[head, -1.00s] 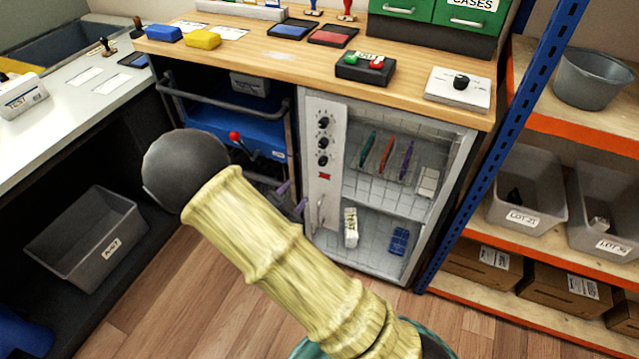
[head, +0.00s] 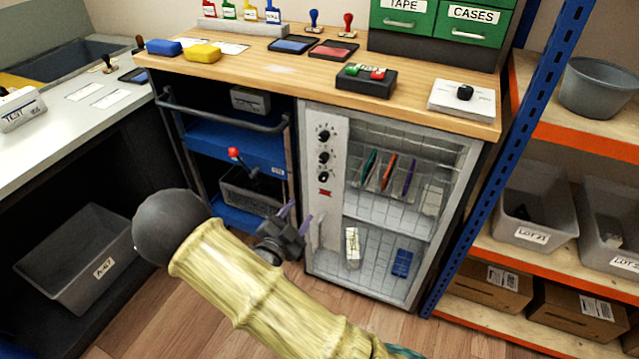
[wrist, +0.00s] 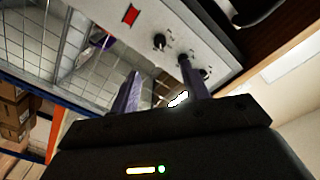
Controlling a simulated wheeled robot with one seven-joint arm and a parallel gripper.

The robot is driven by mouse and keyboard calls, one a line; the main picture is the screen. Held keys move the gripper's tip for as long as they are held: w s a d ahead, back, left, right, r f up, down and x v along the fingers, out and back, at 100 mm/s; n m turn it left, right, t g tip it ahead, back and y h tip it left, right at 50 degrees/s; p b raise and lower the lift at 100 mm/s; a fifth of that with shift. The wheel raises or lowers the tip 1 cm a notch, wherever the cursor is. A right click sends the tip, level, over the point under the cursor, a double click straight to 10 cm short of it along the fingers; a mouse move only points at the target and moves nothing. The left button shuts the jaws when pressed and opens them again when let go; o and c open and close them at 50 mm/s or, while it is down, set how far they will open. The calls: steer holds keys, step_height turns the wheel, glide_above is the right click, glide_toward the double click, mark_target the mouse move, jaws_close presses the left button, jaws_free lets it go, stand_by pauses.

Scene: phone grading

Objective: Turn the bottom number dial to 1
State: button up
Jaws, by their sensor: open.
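The bottom number dial (head: 323,177) is a small black knob, lowest of three in a column on the pale panel at the left of the wire-shelved cabinet. In the wrist view it is the knob (wrist: 159,40) nearest the red switch. The middle dial (head: 323,157) and top dial (head: 323,136) sit above it. Their settings are too small to read. My gripper (head: 294,214) is open and empty, low and left of the panel, with purple fingers apart. In the wrist view the fingers (wrist: 160,68) point towards the panel, and one overlaps the dial row.
A blue cart (head: 235,148) with a red-knobbed lever stands left of the cabinet. The blue rack post (head: 490,150) stands at the right. Open floor lies in front.

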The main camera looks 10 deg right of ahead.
mark_target(322, 180)
steer(key=b+x, duration=0.2)
steer(key=x, duration=1.1)
steer(key=shift+w+d, duration=0.15)
steer(key=shift+w, duration=0.1)
steer(key=c, duration=1)
